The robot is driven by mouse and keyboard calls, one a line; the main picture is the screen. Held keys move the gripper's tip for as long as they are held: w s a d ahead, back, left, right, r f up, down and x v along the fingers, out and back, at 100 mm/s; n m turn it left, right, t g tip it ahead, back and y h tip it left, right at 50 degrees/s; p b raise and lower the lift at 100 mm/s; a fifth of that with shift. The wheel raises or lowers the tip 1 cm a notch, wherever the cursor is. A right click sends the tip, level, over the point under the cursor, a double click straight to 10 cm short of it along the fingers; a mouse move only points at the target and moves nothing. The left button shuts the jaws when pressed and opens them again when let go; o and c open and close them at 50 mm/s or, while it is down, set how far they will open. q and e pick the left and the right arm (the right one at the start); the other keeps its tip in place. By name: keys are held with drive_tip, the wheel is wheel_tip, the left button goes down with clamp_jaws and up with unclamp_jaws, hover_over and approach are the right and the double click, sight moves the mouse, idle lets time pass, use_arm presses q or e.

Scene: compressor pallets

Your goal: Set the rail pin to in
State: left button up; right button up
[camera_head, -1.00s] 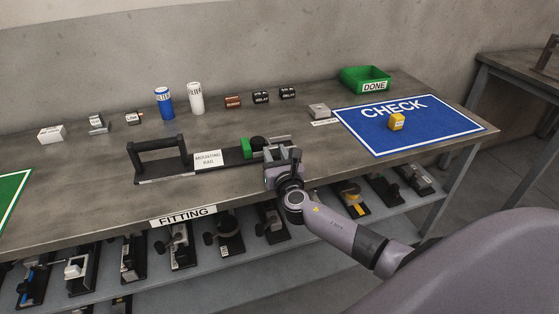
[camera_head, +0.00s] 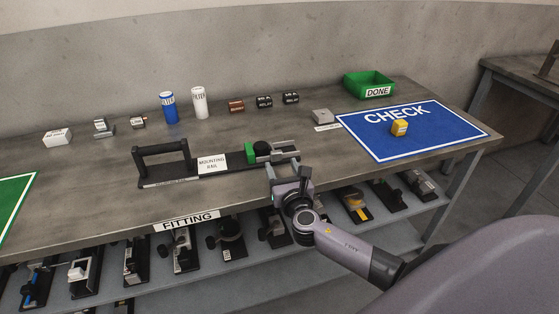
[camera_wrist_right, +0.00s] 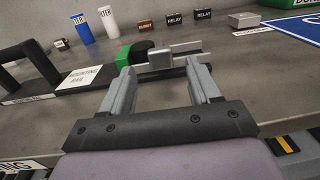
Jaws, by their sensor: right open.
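The mounting rail (camera_head: 212,176) lies on the bench, a dark bar with a black handle at its left end. Near its right end are a green part (camera_head: 250,147), a round black knob (camera_head: 262,148) and a grey metal piece (camera_head: 284,153). In the right wrist view the green part (camera_wrist_right: 124,56) and a grey block (camera_wrist_right: 160,59) show just beyond my fingers. I cannot tell which piece is the rail pin or its setting. My right gripper (camera_head: 284,169) is open and empty, on the near side of these parts. My left gripper is out of view.
A blue CHECK mat (camera_head: 440,135) with a yellow block (camera_head: 399,127) lies to the right. A green DONE bin (camera_head: 358,82) stands behind it. Filters (camera_head: 199,103) and small parts line the back. A grey block (camera_head: 321,116) sits right of the rail. Fittings fill the shelf below.

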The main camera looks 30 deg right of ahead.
drive_tip(key=shift+v, duration=1.5)
drive_tip(key=s+a+f+m+g+y, duration=0.25)
drive_tip(key=s+m+g, duration=0.25)
drive_tip(key=s+m, duration=0.55)
drive_tip(key=s+a+f+m+g+y, duration=0.1)
drive_tip(key=s+a+m+g, duration=0.3)
drive_tip(key=s+m, duration=0.65)
drive_tip(key=s+a+f+m+g+y, duration=0.25)
drive_tip(key=s+m+g, duration=0.25)
drive_tip(key=s+m, duration=0.55)
drive_tip(key=w+a+f+n+t+y+p, duration=0.1)
drive_tip(key=w+a+f+t, duration=0.2)
drive_tip(key=w+f+t, duration=0.3)
drive_tip(key=shift+w+f+t, duration=0.2)
drive_tip(key=shift+f+t, duration=0.5)
drive_tip(key=shift+f, duration=0.2)
